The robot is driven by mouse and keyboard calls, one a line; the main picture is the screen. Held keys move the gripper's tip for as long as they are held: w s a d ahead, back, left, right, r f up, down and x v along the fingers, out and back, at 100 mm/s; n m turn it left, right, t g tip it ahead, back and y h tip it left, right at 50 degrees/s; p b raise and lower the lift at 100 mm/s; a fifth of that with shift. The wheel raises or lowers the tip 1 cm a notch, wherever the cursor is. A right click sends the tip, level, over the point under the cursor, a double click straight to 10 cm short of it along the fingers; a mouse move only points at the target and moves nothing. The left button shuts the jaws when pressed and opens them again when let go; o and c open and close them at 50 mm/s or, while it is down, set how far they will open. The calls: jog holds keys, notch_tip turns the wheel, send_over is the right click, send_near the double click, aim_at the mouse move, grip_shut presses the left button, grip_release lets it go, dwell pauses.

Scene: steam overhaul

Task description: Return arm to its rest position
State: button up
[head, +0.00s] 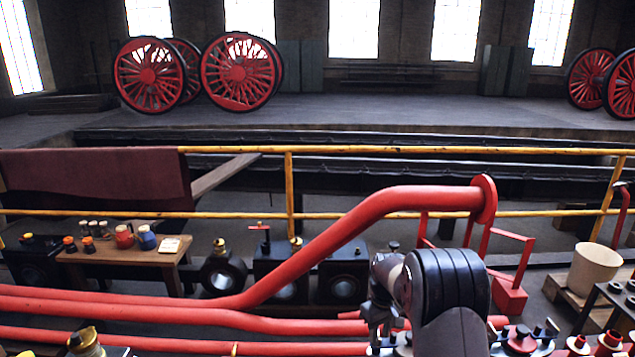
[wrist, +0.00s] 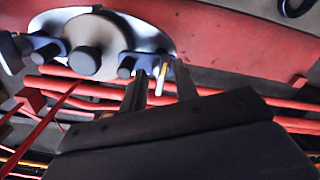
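My arm (head: 450,285) rises at the lower right of centre in the head view, with thick black rounded links. Grey metal parts at its left side point downward, but I cannot clearly make out the fingers there. In the wrist view my gripper (wrist: 160,84) shows two dark fingers standing apart, so it is open. A small pale yellow pin (wrist: 162,76) shows in line with the gap; I cannot tell its depth, and nothing looks clamped. Beyond the fingertips is a pale plate (wrist: 148,38) with a round dark knob (wrist: 85,62).
Thick red pipes (head: 330,235) run across in front and beside my arm. A yellow railing (head: 400,150) stands behind. A wooden table (head: 95,256) with small jars is at left; a cream bucket (head: 593,268) stands at right. Red fittings (head: 520,340) crowd the lower right.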

jog(key=shift+n, duration=1.1)
jog(key=shift+d, duration=0.1)
